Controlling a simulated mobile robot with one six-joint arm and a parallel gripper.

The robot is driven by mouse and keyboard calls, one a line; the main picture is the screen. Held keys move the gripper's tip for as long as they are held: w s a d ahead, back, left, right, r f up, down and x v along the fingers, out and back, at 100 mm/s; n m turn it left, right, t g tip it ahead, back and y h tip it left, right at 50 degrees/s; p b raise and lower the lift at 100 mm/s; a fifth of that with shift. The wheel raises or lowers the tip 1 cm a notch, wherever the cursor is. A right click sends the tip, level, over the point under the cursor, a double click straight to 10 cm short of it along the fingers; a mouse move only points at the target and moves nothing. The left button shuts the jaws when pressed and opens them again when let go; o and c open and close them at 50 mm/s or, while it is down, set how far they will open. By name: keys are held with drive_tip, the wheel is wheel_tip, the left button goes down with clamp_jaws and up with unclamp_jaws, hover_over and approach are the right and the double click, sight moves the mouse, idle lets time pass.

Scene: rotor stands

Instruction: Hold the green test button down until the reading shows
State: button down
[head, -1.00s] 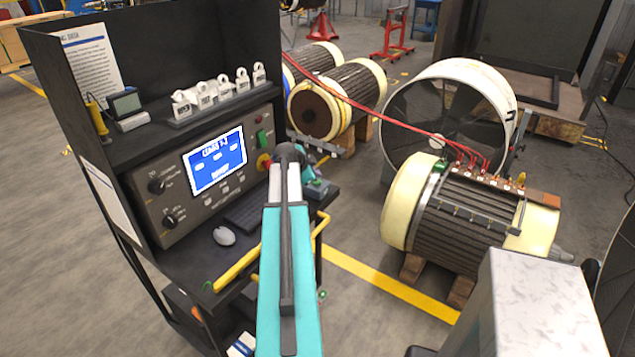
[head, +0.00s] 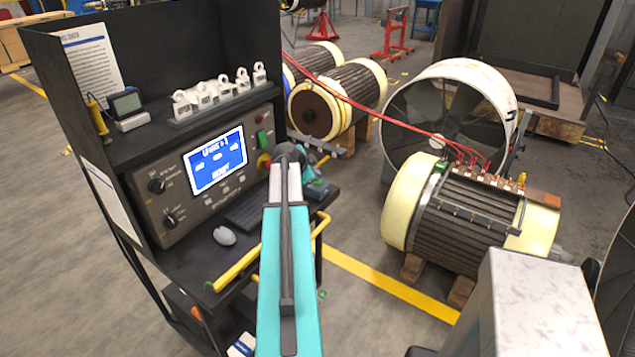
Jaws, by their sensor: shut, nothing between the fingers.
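The green button (head: 262,138) is on the right part of the grey control panel (head: 180,232), below a small red light (head: 259,118) and above a red and yellow knob (head: 264,162). Nothing covers the button in this view. The blue screen (head: 216,160) is lit, with a title line, a few small white boxes and a larger line at the bottom; the lettering is too blurred to read surely. My teal arm reaches up to the right end of the desk. Its far end is hidden behind its own links, so I cannot see my gripper's fingers or any contact with the button.
Red cables (head: 400,121) run right to a motor (head: 455,222).

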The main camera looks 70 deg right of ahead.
sight(316, 183)
drive_tip(key=shift+f+b, duration=0.85)
drive_tip(key=shift+b, duration=0.4)
idle(2.2)
drive_tip(key=shift+r, duration=0.15)
idle(1.6)
drive_tip(key=shift+r, duration=0.7)
drive_tip(key=shift+r, duration=0.1)
drive_tip(key=shift+r+p, duration=0.5)
drive_tip(key=shift+r, duration=1.9)
drive_tip(key=shift+r, duration=0.1)
